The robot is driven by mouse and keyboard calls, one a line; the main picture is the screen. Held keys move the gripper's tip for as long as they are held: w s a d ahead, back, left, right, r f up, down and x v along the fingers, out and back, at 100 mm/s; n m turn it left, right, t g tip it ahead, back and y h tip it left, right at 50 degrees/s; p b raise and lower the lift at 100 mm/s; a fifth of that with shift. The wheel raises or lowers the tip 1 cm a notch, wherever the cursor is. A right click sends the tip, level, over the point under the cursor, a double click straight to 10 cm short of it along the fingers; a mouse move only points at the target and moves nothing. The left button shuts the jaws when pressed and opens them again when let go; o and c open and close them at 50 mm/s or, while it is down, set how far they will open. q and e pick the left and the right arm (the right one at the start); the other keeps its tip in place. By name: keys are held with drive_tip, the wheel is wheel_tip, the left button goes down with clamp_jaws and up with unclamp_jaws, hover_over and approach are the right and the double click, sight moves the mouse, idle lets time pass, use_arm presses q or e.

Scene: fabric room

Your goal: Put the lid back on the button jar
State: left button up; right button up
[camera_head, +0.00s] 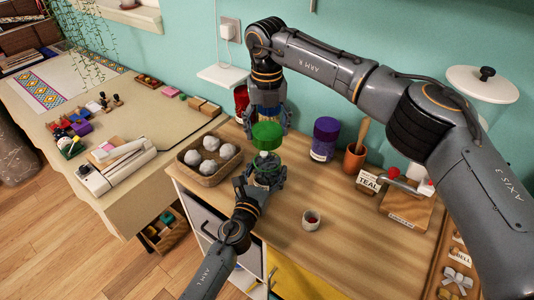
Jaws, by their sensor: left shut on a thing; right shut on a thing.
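The green lid (267,135) is in my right gripper (267,122), which comes down from above and is shut on it. The button jar (265,160) is below the lid, over the left part of the wooden counter. My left gripper (266,176) is shut around the jar from the front and hides much of its body. The lid is above the jar's mouth, roughly in line with it. A small pale gap seems to show between them. The jar looks upright, and its contents are too small to make out.
A basket of grey balls (209,157) stands close left of the jar. A terracotta pot (354,159) stands right.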

sight(267, 159)
drive_tip(key=shift+f, duration=1.95)
drive_tip(key=shift+f, duration=0.1)
drive_tip(key=shift+f, duration=0.75)
drive_tip(key=shift+f, duration=0.6)
